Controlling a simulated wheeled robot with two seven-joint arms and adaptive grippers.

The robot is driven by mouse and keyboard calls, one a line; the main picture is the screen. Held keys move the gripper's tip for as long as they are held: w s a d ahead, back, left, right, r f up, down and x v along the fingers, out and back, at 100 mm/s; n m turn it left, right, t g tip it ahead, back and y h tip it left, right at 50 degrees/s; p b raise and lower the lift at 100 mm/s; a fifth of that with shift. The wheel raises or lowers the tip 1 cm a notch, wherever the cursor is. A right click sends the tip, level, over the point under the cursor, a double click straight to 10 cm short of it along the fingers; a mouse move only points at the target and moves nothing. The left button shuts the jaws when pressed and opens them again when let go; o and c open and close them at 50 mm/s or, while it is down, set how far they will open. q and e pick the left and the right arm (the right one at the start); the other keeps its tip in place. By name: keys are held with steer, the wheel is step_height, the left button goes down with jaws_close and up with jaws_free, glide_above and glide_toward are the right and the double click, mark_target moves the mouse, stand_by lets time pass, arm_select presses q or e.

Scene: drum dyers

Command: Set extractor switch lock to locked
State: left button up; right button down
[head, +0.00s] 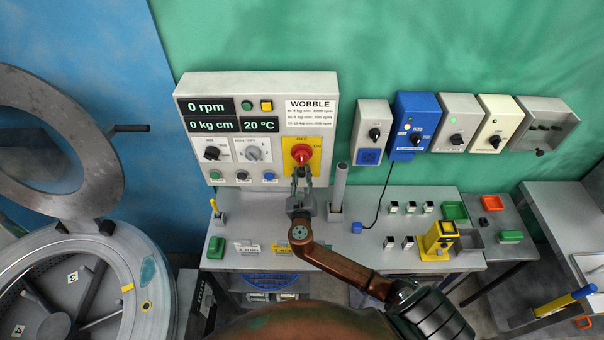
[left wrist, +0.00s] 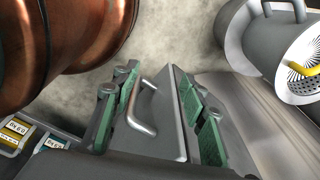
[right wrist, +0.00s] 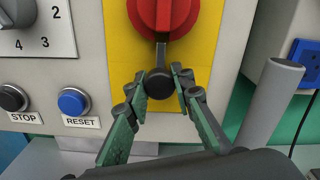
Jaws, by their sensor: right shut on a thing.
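The red rotary switch (head: 301,154) sits on a yellow plate on the grey control panel, under the word OFF. In the right wrist view, a short grey stem hangs straight down from the red switch (right wrist: 163,15) and ends in a round black knob (right wrist: 160,84). My right gripper (head: 303,186) is just below the switch, its green-padded fingertips shut on the black knob from both sides. Part of the yellow plate is hidden behind the fingers. My left gripper (left wrist: 155,92) shows only in the left wrist view, open, its fingers apart with a grey handled surface beyond them.
The panel has displays, a dark selector (head: 211,153), a grey selector (head: 254,154) and several push buttons. A grey post (head: 339,188) stands close right of my right gripper. Small switch boxes hang right. A large drum (head: 85,290) stands at left.

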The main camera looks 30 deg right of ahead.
step_height(320, 180, up, 2)
steer(key=shift+r+p, duration=0.15)
steer(key=shift+p, duration=0.9)
steer(key=c, duration=1.6)
jaws_free()
steer(key=shift+s+a+f, duration=0.1)
steer(key=shift+s+f, duration=0.1)
steer(key=v, duration=1.1)
steer(key=shift+s+r, duration=0.1)
steer(key=shift+s, duration=0.15)
